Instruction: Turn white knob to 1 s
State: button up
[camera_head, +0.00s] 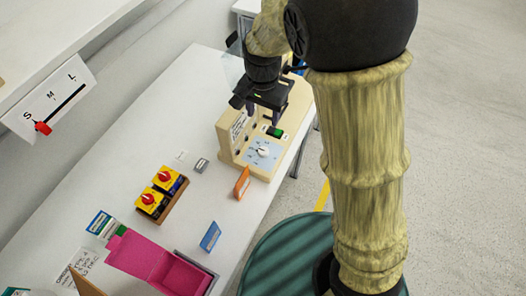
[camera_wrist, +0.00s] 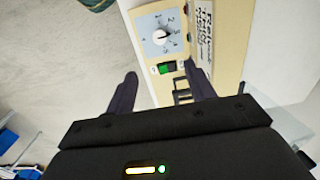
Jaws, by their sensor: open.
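The white knob (camera_head: 263,152) sits on a light-blue dial plate (camera_head: 254,160) on the low front part of a beige box (camera_head: 225,142) on the table. In the wrist view, the white knob (camera_wrist: 160,38) has a dark pointer mark, with numbers around it on the plate. The exact setting is hard to read. A green switch (camera_wrist: 166,69) is beside the dial plate. My gripper (camera_head: 265,112) is above the box, near its raised back part. In the wrist view, my gripper's two dark fingers (camera_wrist: 160,85) are spread apart with nothing held, and the knob is beyond their tips.
A white table (camera_head: 120,150) carries two red-knobbed yellow switches (camera_head: 160,190), an orange card (camera_head: 242,183), a blue card (camera_head: 210,236) and an open pink box (camera_head: 140,255). A slider sign with S, M, L (camera_head: 50,100) is at the left. The table around the box's left side is mostly clear.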

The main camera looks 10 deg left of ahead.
aim_at(263, 150)
dwell(0.3)
notch_tip(263, 150, down, 17)
jog(key=shift+f, duration=0.15)
dwell(0.6)
jog(key=c, duration=0.8)
